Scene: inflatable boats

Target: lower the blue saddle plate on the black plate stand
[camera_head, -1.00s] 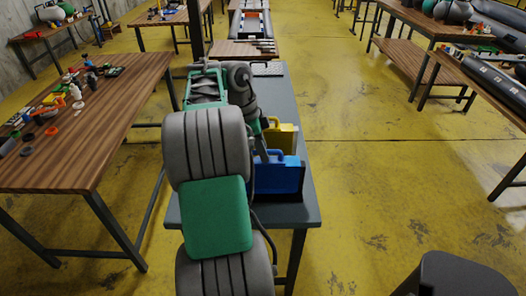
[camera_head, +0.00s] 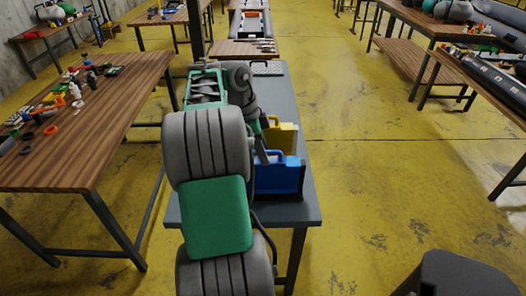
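The blue saddle plate (camera_head: 278,181) stands upright near the front right of the grey table, with a blue handle loop on its top edge. Black edging shows along its right side and bottom; this may be the black plate stand (camera_head: 302,163), but most of it is hidden. My gripper (camera_head: 262,152) is at the handle, pointing down. My arm covers the plate's left part, and the fingers are too small and hidden to tell whether they are shut on the handle. I cannot tell whether the plate rests on the stand or hangs just above it.
A yellow plate (camera_head: 284,138) with a handle stands just behind the blue one. The grey table (camera_head: 285,97) has bare top at the back. A wooden table (camera_head: 105,130) with small parts is at left. Yellow floor is open to the right.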

